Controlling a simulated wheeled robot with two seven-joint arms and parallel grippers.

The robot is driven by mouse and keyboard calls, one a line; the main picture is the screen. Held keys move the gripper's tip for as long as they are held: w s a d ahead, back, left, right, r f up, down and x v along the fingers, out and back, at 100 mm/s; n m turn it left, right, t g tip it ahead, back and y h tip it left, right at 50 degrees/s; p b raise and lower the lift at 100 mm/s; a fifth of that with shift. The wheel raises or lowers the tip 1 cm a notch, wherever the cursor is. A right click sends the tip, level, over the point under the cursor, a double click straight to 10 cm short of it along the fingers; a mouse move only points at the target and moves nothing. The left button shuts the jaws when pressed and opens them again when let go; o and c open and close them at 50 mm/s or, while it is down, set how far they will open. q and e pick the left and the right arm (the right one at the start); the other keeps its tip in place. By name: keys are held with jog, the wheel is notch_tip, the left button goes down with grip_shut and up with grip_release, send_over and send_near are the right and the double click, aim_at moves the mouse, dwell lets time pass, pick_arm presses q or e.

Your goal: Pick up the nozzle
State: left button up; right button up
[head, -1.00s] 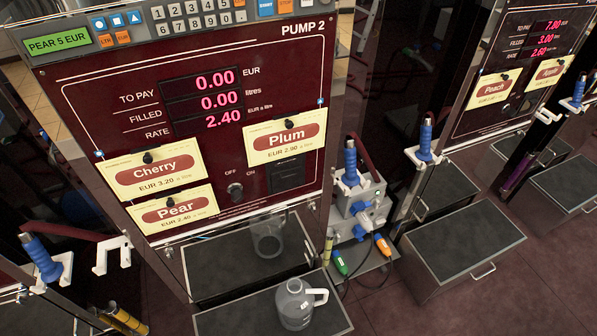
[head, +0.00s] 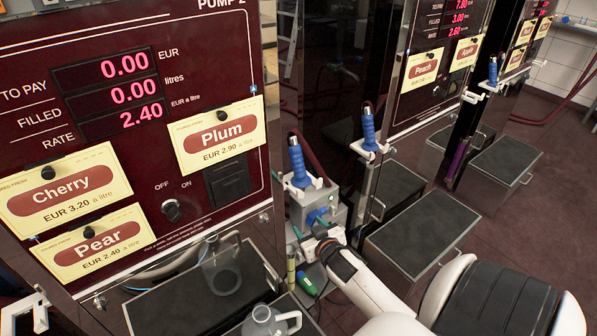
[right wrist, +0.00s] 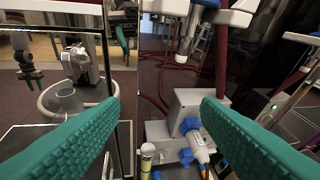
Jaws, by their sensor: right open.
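A nozzle with a blue grip (head: 298,163) stands upright in a white forked holder, above a grey box beside the pump 2 panel. A second blue-gripped nozzle (head: 368,131) stands in a white holder farther right. My right gripper (head: 310,239) is open, below the nearer nozzle and in front of the grey box; nothing is seen between its fingers. In the right wrist view its teal fingers frame the grey box (right wrist: 180,103) with its blue knob. A pale spout (right wrist: 196,45) hangs down from above there. My left gripper is not in view.
The pump 2 panel (head: 135,150) with price cards fills the left. A clear jug (head: 268,322) stands at the bottom edge. Green and yellow tools lie by the box. A dark-topped step (head: 425,235) lies to the right, with floor beyond.

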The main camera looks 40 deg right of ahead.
aim_at(302, 168)
jog(key=w+d+r+t+h+b, duration=0.2)
jog(key=d+r+t, duration=0.1)
jog(key=r, duration=0.8)
jog(key=shift+m, duration=0.3)
jog(key=x, duration=0.3)
jog(key=r+x, duration=0.1)
jog(key=x, duration=0.2)
jog(key=shift+r, duration=0.1)
jog(key=shift+a+p+x, duration=0.15)
jog(key=shift+x, duration=1.3)
jog(key=shift+a+p+x, duration=0.15)
jog(key=shift+x, duration=1.3)
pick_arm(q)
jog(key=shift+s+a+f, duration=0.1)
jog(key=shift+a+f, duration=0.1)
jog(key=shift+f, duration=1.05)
pick_arm(e)
jog(key=shift+w+r, duration=0.1)
jog(key=shift+r, duration=0.1)
jog(key=shift+c, duration=0.4)
jog(key=c, duration=1.1)
jog(key=shift+r, duration=0.1)
